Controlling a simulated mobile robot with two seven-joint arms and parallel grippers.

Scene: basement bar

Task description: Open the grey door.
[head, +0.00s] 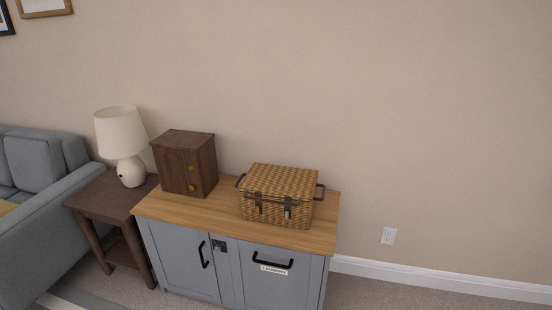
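A grey cabinet with a wooden top (225,222) stands against the wall at the lower middle. Its left front is a grey door (180,262) with a black vertical handle (204,254) near its right edge. A small dark metal latch or lock (219,246) sits right of that handle; its exact state is too small to tell. The right front is a grey panel (280,288) with a black horizontal handle (272,262) and a small white label (273,270). Both fronts look shut. Their lower parts are cut off by the picture's edge. Neither gripper is in view.
To the left are a side table (102,194) with a lamp (121,135) and a grey sofa (40,220). Carpet (400,294) right of the cabinet is clear.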

